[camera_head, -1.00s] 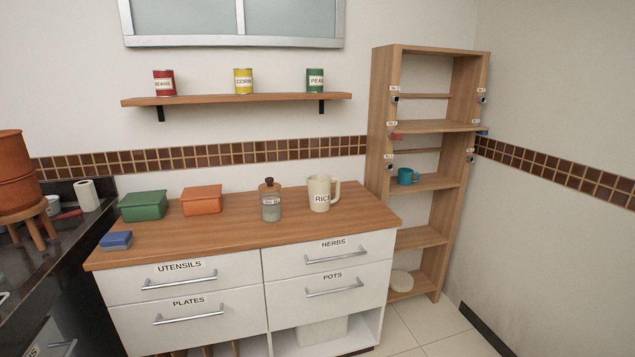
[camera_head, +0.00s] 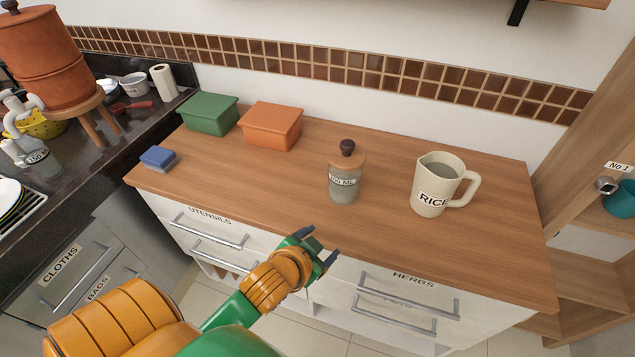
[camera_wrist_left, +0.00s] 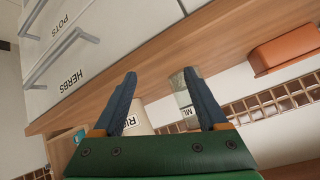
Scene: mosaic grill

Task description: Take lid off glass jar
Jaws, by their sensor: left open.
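The glass jar (camera_head: 344,187) stands upright on the wooden counter, with a label on its front. Its round wooden lid (camera_head: 347,158) with a dark knob (camera_head: 347,146) sits on top. My left gripper (camera_head: 325,251) is open and empty in front of the counter's front edge, apart from the jar and nearer to me. In the left wrist view the open fingers (camera_wrist_left: 160,95) point toward the counter, and the jar (camera_wrist_left: 182,98) shows partly behind one finger. My right gripper does not show.
The rice pitcher (camera_head: 437,184) stands right of the jar. An orange box (camera_head: 271,126), a green box (camera_head: 209,114) and a blue sponge (camera_head: 158,158) are to the left. The wooden counter (camera_head: 300,190) is bare around the jar. Drawers with handles are below its front edge.

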